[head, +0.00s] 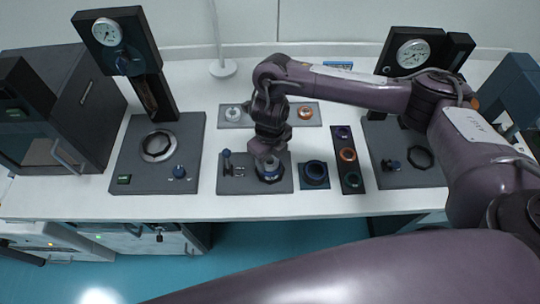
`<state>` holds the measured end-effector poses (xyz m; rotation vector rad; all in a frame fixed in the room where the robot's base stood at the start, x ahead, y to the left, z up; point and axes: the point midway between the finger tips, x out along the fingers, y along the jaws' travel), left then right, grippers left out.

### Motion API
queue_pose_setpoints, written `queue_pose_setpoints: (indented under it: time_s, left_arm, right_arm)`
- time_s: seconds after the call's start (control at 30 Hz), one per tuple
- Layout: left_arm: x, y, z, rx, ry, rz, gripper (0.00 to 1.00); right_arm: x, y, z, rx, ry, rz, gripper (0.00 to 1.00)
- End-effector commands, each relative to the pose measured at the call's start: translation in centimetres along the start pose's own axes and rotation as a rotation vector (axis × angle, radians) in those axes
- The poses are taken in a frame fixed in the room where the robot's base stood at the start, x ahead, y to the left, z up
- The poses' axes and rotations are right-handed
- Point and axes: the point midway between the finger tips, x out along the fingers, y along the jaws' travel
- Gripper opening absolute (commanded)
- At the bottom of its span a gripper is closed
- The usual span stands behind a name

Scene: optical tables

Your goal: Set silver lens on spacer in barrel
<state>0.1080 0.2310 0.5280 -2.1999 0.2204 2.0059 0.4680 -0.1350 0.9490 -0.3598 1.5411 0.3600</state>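My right gripper (267,160) points down over a round, dark-rimmed holder (270,178) on a grey plate in the middle of the table. A pale silvery part shows at the holder just under the fingers, but I cannot tell whether the fingers grip it. The fingertips are too small and hidden to judge. A silver ring-like lens (233,113) lies on the left of the grey tray (262,121) behind, and a copper-coloured ring (305,112) lies on its right. A blue square block with a dark round opening (314,172) stands right of the plate. My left gripper is out of view.
A dark strip (350,184) holds purple, orange and green-tinted rings. Small tools (228,163) stand on the plate's left. Gauge stations stand at left (130,178) and right (388,176). A dark box-like oven (52,150) is at far left. My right arm spans the right side.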

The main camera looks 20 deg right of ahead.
Motion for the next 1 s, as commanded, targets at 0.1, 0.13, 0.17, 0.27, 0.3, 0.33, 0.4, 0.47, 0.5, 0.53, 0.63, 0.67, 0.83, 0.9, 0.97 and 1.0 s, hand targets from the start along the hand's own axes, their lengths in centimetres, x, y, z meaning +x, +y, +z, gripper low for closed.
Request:
queue_pose_setpoints:
  time_s: [0.1,0.13,0.17,0.27,0.3,0.33,0.4,0.47,0.5,0.53,0.63,0.67,0.83,0.9,0.97,1.0]
  left_arm:
    - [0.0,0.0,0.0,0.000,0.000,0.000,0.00]
    - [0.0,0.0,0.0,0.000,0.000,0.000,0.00]
    - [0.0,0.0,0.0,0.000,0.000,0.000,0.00]
    - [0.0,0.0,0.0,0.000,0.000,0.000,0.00]
    - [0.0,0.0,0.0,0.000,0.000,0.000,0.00]
    - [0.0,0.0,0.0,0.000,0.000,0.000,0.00]
    - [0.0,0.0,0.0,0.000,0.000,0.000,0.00]
    - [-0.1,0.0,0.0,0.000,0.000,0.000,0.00]
    - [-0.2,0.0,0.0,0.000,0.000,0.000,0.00]
    - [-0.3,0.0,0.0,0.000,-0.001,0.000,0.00]
    - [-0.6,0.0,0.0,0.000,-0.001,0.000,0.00]
    - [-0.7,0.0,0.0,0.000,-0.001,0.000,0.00]
    - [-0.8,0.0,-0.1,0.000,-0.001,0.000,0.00]
    - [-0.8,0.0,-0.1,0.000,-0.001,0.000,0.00]
    - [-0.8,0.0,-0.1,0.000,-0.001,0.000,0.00]
    - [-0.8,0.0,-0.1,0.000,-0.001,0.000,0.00]
  right_arm:
    - [0.0,0.0,0.0,0.000,0.000,0.000,0.67]
    - [0.0,0.0,0.0,0.000,0.000,0.000,0.69]
    - [0.0,0.0,0.0,0.000,0.000,0.000,0.69]
    - [0.0,0.0,0.0,0.000,0.000,0.000,0.69]
    - [0.0,0.0,0.0,0.000,0.000,0.000,0.69]
    - [0.0,0.0,0.0,0.000,0.000,0.000,0.69]
    - [-0.1,0.0,0.0,0.000,-0.001,0.000,0.69]
    - [-0.5,0.0,0.1,-0.001,-0.003,-0.001,0.69]
    - [-1.0,-0.1,0.2,-0.002,-0.005,-0.002,0.69]
    - [-1.3,-0.1,0.2,-0.003,-0.005,-0.003,0.69]
    - [-2.9,-0.1,0.2,-0.004,-0.005,-0.004,0.69]
    - [-3.4,-0.1,0.2,-0.003,-0.005,-0.004,0.69]
    - [-5.9,-0.1,0.1,-0.002,-0.004,-0.003,0.69]
    - [-6.7,-0.1,0.1,-0.001,-0.004,-0.003,0.69]
    - [-7.2,-0.1,0.1,-0.002,-0.003,-0.002,0.69]
    - [-7.4,-0.1,0.1,-0.002,-0.002,-0.002,0.69]
